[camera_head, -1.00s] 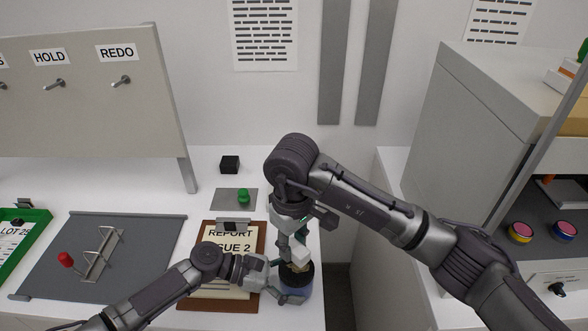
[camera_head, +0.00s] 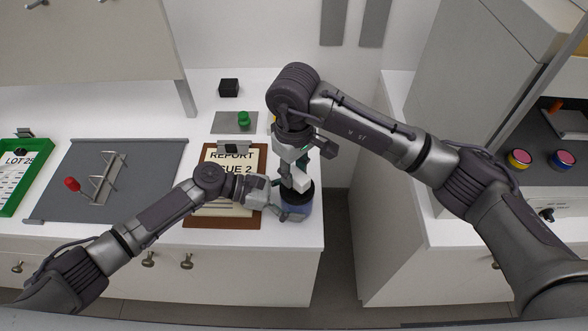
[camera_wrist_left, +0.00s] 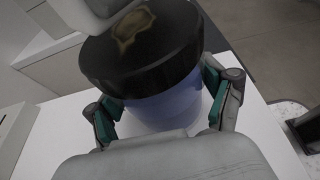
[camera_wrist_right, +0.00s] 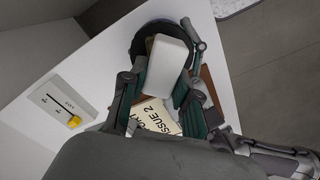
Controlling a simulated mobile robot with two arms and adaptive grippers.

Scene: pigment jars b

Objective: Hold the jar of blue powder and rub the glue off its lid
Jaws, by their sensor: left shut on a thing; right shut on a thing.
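The jar of blue powder (camera_head: 298,209) stands near the right front corner of the white bench. My left gripper (camera_head: 280,202) is shut around its body, as the left wrist view shows on the blue side (camera_wrist_left: 165,108). The black lid (camera_wrist_left: 150,60) is on the jar and bears a brownish glue patch (camera_wrist_left: 133,27). My right gripper (camera_wrist_right: 160,84) comes from above, shut on a white block (camera_wrist_right: 168,60), which also shows in the head view (camera_head: 302,180). The block is over the lid, beside the patch in the left wrist view; I cannot tell whether it touches.
A brown clipboard (camera_head: 212,221) with a report lies just left of the jar. Behind are a green-knobbed object (camera_head: 243,119) and a black block (camera_head: 229,87). A grey mat (camera_head: 140,205) with a rack lies left. The bench's right edge is close; a floor gap lies beyond.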

